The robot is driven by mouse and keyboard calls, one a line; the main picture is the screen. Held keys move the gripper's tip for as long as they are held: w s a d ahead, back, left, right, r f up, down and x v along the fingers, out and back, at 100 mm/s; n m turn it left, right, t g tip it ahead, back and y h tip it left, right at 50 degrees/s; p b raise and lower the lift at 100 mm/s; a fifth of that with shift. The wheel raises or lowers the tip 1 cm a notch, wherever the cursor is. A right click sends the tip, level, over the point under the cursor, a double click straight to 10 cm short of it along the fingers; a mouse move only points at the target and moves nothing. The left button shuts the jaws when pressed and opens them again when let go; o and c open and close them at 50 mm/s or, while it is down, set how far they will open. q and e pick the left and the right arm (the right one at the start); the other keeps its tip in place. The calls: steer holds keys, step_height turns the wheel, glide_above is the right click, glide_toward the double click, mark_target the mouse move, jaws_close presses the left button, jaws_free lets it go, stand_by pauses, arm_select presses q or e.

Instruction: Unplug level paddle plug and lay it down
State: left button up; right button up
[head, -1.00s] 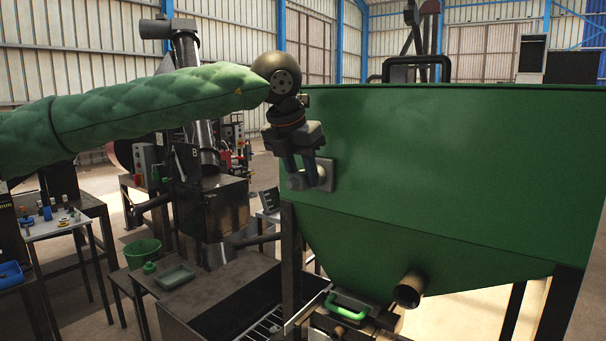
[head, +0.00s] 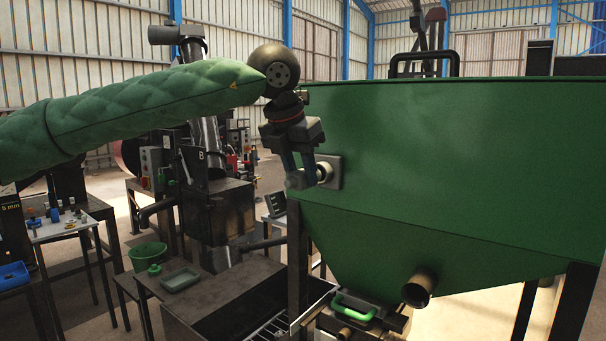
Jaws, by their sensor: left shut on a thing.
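The level paddle plug (head: 295,181) is a light grey cylindrical piece at the left end of the paddle fitting. The fitting has a pale round neck and a square grey plate (head: 334,172) on the left part of the green hopper (head: 450,180). My left gripper (head: 300,178) comes from above with its fingers pointing down and is shut on the plug. The fingers hide part of the plug, so I cannot tell whether it is apart from the neck. My right gripper is not in view.
A table (head: 215,300) below left holds a grey tray (head: 180,280). A dark press machine marked B (head: 225,215) stands behind. A pipe stub (head: 419,288) and a green handle (head: 353,306) are below the hopper.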

arm_select(q)
steer(key=shift+s+a, duration=0.1)
steer(key=shift+s, duration=0.05)
stand_by(0.3)
steer(key=shift+s+a+f+b, duration=0.1)
steer(key=shift+s+a+b, duration=0.3)
steer(key=shift+s+b, duration=0.25)
steer(key=shift+s+a, duration=0.25)
